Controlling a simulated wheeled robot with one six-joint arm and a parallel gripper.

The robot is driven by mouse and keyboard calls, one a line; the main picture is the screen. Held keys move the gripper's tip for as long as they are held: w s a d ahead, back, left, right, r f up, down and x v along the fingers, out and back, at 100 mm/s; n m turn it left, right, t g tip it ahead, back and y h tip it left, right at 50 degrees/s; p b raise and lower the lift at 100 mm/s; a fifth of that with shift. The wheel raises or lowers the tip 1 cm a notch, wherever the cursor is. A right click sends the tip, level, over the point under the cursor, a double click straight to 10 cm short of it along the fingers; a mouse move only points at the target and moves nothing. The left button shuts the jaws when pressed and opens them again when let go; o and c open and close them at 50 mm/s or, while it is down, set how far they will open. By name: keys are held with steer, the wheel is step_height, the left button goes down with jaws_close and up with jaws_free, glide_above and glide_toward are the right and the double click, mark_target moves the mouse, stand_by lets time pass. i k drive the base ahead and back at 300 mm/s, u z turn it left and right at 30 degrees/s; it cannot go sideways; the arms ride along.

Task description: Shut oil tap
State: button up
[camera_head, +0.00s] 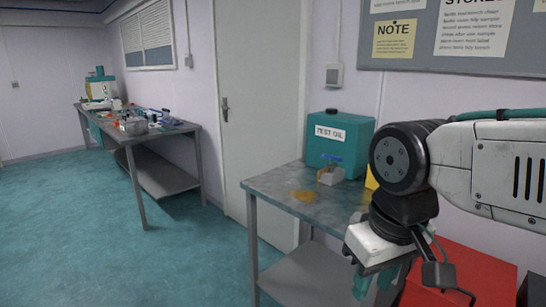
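The teal oil container (350,138) with a white label stands at the back of the near metal table, against the wall. A small blue tap handle (331,158) shows low on its front. A small grey, box-like holder (330,176) sits below the tap. The view is too small to tell whether the tap is open. A yellow-brown oil patch (302,195) lies on the tabletop in front. My gripper (374,284) hangs downward at the lower right, to the right of and nearer than the tap, apart from it.
The near table (272,183) has a lower shelf. A yellow object (371,180) is partly hidden behind my arm. A red box (470,272) is at the lower right. A second, cluttered bench (180,128) stands far left. The teal floor (100,220) is clear at left.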

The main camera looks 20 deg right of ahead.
mark_target(322, 155)
steer(key=u, duration=0.35)
steer(key=i, duration=0.6)
steer(key=z, duration=0.55)
steer(key=i, duration=0.7)
steer(key=z, duration=0.75)
